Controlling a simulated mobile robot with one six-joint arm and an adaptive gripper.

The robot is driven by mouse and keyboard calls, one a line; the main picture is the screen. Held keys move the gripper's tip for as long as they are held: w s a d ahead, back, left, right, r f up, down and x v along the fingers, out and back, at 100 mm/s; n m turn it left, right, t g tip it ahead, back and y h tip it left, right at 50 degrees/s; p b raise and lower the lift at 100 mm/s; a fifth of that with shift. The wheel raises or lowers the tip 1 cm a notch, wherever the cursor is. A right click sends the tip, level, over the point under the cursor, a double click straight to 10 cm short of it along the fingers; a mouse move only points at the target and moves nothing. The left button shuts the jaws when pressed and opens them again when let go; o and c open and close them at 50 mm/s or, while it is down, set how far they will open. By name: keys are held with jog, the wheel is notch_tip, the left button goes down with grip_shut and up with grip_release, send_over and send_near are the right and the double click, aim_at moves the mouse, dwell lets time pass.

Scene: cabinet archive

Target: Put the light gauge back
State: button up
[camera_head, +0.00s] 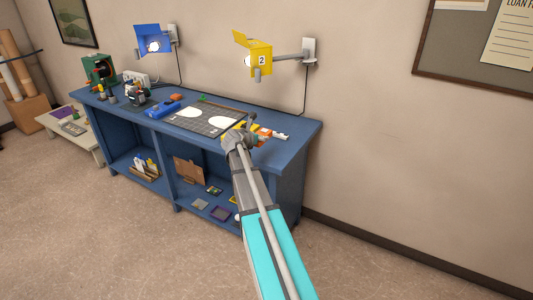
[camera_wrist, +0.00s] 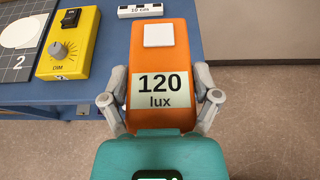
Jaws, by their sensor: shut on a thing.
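The light gauge (camera_wrist: 160,50) is an orange block with a white square on top and a label reading "120 lux". In the wrist view my gripper (camera_wrist: 162,98) is shut on it, one finger on each side. The gauge reaches over the blue bench's front edge, and its height above the top is unclear. In the head view my gripper (camera_head: 241,138) is at the bench's right part. An orange patch (camera_head: 265,132) just beyond it appears to be the gauge, partly hidden by my arm.
A yellow dimmer box (camera_wrist: 68,45) and a 10 cm scale bar (camera_wrist: 140,10) lie close by on the blue bench (camera_wrist: 235,20). A grid board (camera_head: 209,122) with white discs lies to the left. A yellow lamp (camera_head: 258,60) and a blue lamp (camera_head: 149,42) hang above.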

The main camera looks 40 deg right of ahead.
jog(key=w+a, duration=0.1)
jog(key=a, duration=0.1)
jog(key=w+a, duration=0.2)
jog(key=shift+w+a+f, duration=0.15)
jog(key=shift+f, duration=0.1)
jog(key=b+x, duration=0.2)
jog(key=x, duration=0.2)
jog(key=f+b+x, duration=0.1)
jog(key=b+x, duration=0.2)
jog(key=x, duration=0.2)
jog(key=s+f+b+x, duration=0.1)
jog(key=b+x, duration=0.2)
jog(key=x, duration=0.2)
jog(key=shift+a+f, duration=0.2)
jog(key=shift+d+f+b, duration=0.5)
jog(key=shift+d+b, duration=0.05)
jog(key=shift+b, duration=0.1)
